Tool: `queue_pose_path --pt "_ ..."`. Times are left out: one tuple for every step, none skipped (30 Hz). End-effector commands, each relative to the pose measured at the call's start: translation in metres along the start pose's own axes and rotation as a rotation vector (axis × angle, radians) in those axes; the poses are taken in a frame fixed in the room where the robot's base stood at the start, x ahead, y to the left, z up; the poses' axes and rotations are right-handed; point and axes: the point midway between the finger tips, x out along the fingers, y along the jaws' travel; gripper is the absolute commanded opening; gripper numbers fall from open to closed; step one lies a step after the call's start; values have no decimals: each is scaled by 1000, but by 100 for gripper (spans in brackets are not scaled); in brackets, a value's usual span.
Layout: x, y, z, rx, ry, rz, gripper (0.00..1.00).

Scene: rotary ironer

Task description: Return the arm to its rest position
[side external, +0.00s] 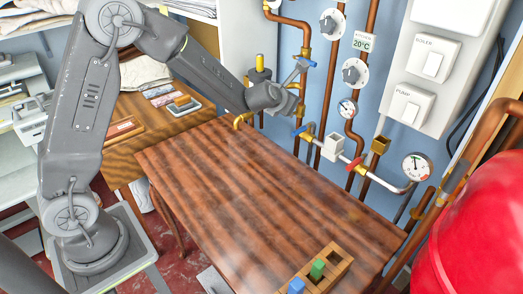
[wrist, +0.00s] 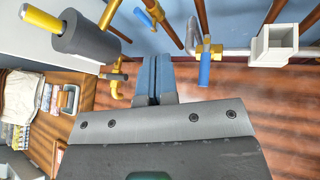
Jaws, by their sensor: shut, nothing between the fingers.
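My gripper (wrist: 153,68) shows in the wrist view with its two blue fingers together and nothing between them. In the side external view my arm is bent over the far left end of the wooden table, and its wrist end (side external: 270,97) is in front of the pipe wall. The fingers cannot be made out clearly there. In the wrist view the fingers lie between a grey cylinder with a yellow top (wrist: 85,40) on the left and a blue-handled valve (wrist: 205,62) on the right. I cannot tell whether they touch anything.
Copper pipes, a pressure gauge (side external: 417,167) and a white box (side external: 331,147) line the wall. The wooden table (side external: 240,190) is mostly bare; a wooden block holder (side external: 341,264) with green and blue blocks sits at its near end. A red rounded object (side external: 480,230) stands at the right.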

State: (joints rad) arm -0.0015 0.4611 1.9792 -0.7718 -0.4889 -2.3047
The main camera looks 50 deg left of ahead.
Motion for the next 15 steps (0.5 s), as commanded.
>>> queue_pose_path --pt "-24 -2 15 144 -14 -62 0" --pt "-37 -5 20 243 -17 -101 0" --pt "-55 -8 25 378 -27 -151 0" --pt "-69 -10 28 480 -37 -187 0" --pt "-83 -12 30 583 -49 -221 0" --pt "-102 -13 32 722 -67 -264 0" --pt "-116 -14 32 827 -82 -295 0" --pt "-130 -15 31 932 -99 -325 0" --pt "-149 -15 29 1074 -123 -362 0" --pt "-163 -15 26 1180 -142 -390 0" --pt "-177 -15 23 1287 -163 -415 0" --pt "-195 -14 17 1429 -191 -448 0" --pt "-209 -12 12 1537 -213 -472 0" --pt "-222 -11 7 1643 -235 -495 0" --pt "-239 -8 -2 1785 -266 -525 0"
